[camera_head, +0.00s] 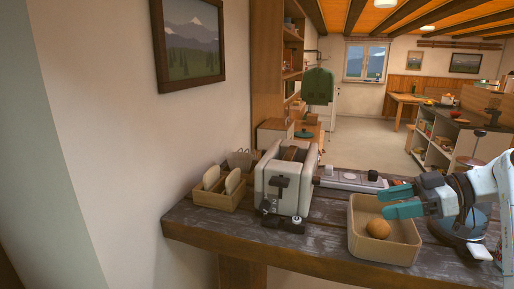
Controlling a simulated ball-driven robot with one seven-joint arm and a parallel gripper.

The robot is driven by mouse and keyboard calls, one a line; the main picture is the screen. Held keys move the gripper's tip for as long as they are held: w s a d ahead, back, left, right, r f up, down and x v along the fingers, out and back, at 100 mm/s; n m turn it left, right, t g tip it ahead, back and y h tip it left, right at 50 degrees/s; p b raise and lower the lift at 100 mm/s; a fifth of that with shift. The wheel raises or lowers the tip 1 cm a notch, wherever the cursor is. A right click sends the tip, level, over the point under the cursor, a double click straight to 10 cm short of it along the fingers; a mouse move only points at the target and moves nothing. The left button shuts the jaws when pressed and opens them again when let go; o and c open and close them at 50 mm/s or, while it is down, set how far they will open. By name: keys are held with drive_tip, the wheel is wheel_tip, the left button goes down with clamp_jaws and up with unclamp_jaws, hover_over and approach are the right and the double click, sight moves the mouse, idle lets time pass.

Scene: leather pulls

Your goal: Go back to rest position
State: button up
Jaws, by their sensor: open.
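My gripper (402,202) is at the right, with its teal fingers pointing left and spread apart. It is empty and hangs above the right part of a beige square bin (376,247). A round brown bun-like item (378,228) lies in the bin, apart from the fingers. My white arm comes in from the right edge.
A dark wooden counter (330,232) holds a white toaster (289,180) and a wooden box (221,197) with bread slices. A flat grey-white device (350,180) lies behind the bin. A wall (130,130) closes the left side. Open floor (360,140) shows beyond.

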drive_tip(key=s+a+f+m+h, duration=0.2)
drive_tip(key=s+f+m, duration=0.15)
drive_tip(key=f, duration=0.55)
drive_tip(key=s+a+f+m+h, duration=0.15)
drive_tip(key=s+f, duration=0.35)
drive_tip(key=f, duration=0.5)
drive_tip(key=s+a+f+m+h, duration=0.2)
drive_tip(key=s+a+f+m, duration=0.15)
drive_tip(key=f, duration=0.55)
drive_tip(key=s+d+f+m+g+h, duration=0.1)
drive_tip(key=s+f+m+h, duration=0.1)
drive_tip(key=s, duration=0.7)
drive_tip(key=s+d+f+m+g+h, duration=0.1)
drive_tip(key=s+d+f+m+h, duration=0.1)
drive_tip(key=s, duration=0.8)
drive_tip(key=s+d+f+m+g+h, duration=0.1)
drive_tip(key=s+d+f+m+h, duration=0.1)
drive_tip(key=s+f, duration=0.3)
drive_tip(key=s+h, duration=0.1)
drive_tip(key=s, duration=0.3)
drive_tip(key=shift+s+d+f, duration=0.2)
drive_tip(key=shift+s+d, duration=0.05)
drive_tip(key=shift+s, duration=0.15)
drive_tip(key=shift+h, duration=0.25)
